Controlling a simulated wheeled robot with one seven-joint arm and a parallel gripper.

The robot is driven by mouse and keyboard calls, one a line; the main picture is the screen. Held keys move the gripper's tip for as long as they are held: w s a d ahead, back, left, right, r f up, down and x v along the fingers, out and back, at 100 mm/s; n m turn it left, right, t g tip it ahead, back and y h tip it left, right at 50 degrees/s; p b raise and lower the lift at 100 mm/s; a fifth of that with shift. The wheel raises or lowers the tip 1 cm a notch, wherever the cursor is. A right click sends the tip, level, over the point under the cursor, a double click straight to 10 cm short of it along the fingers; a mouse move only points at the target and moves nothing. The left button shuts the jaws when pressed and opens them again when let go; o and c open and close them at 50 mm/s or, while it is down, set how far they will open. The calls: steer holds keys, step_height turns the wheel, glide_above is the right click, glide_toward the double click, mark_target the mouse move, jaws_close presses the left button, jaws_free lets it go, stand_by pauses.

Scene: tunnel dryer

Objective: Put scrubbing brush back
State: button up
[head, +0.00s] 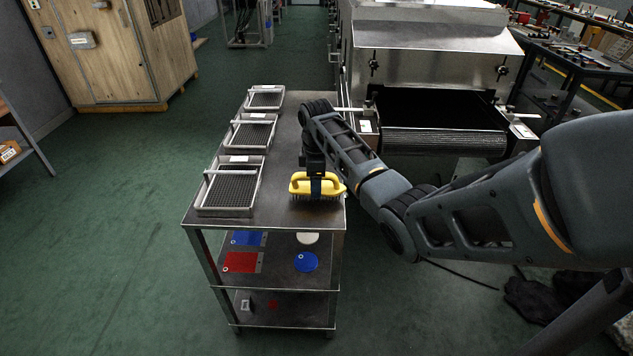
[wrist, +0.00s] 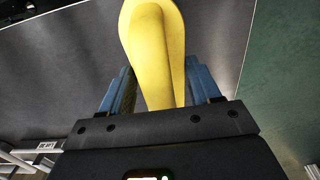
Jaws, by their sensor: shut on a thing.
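The yellow scrubbing brush (head: 301,183) is at the front right of the cart's top shelf (head: 268,208), bristles down. My gripper (head: 316,187) points down from above and is shut on its handle. The bristles are at or just above the shelf; I cannot tell whether they touch it. In the wrist view the yellow handle (wrist: 157,50) lies between the two blue fingers of my gripper (wrist: 160,88). The fingers hide part of the brush.
Three wire-mesh trays (head: 202,208) line the cart top's left side. Lower shelves hold red (head: 240,262) and blue (head: 305,262) items. The tunnel dryer (head: 430,45) with its belt (head: 440,142) stands behind right. A wooden cabinet (head: 125,60) is at the back left.

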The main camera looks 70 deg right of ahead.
steer(key=shift+f, duration=0.2)
steer(key=shift+f, duration=0.15)
steer(key=o, duration=1)
step_height(320, 180, up, 12)
steer(key=shift+r, duration=0.2)
stand_by(0.4)
